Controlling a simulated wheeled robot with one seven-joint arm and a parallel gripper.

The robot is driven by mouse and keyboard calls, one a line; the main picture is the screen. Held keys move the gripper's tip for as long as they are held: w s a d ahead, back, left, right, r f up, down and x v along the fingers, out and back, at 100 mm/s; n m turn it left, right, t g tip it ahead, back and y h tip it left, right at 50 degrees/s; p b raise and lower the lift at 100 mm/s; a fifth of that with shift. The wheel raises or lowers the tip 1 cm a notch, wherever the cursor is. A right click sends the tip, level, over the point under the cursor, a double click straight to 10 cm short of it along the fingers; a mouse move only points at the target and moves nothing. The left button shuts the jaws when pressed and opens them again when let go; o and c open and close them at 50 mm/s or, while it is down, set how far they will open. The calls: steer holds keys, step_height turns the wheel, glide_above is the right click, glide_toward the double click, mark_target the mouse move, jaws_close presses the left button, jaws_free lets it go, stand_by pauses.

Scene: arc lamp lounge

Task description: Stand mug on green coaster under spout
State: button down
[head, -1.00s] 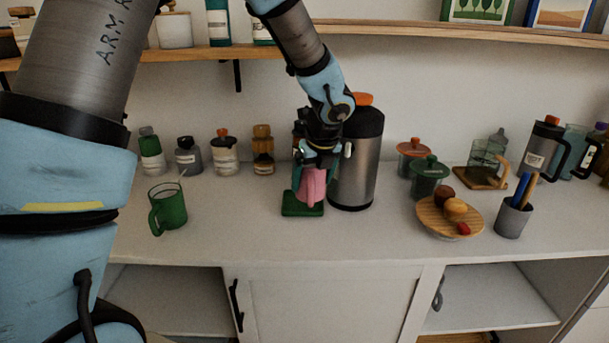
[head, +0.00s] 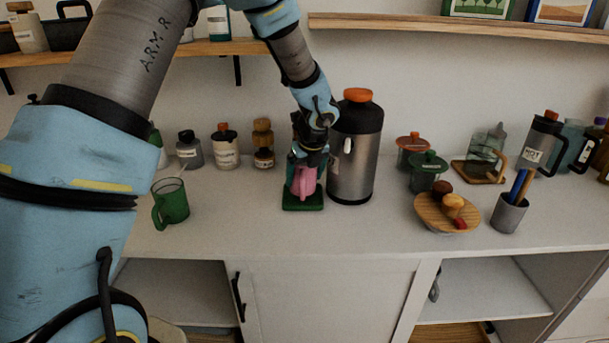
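A pink mug (head: 304,184) stands about upright at the green coaster (head: 290,206), in the head view. From this angle its base appears to be on the coaster, though I cannot see the contact clearly. My gripper (head: 306,165) points down over the mug, with its teal fingers on both sides of it. The fingers look closed on the mug and hide its upper part. The steel dispenser (head: 350,172), with a black top and orange cap, stands just right of the coaster. A small pale part (head: 347,146) shows on its front; my gripper may hide the spout.
A green mug (head: 171,203) stands to the left. Several jars (head: 226,151) line the wall behind. At right are lidded pots (head: 427,173), a wooden plate (head: 432,216) with food, and a grey cup (head: 508,214) with pens. The front counter is clear.

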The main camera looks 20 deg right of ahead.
steer(key=shift+f+b, duration=0.3)
steer(key=shift+f, duration=0.3)
jaws_free()
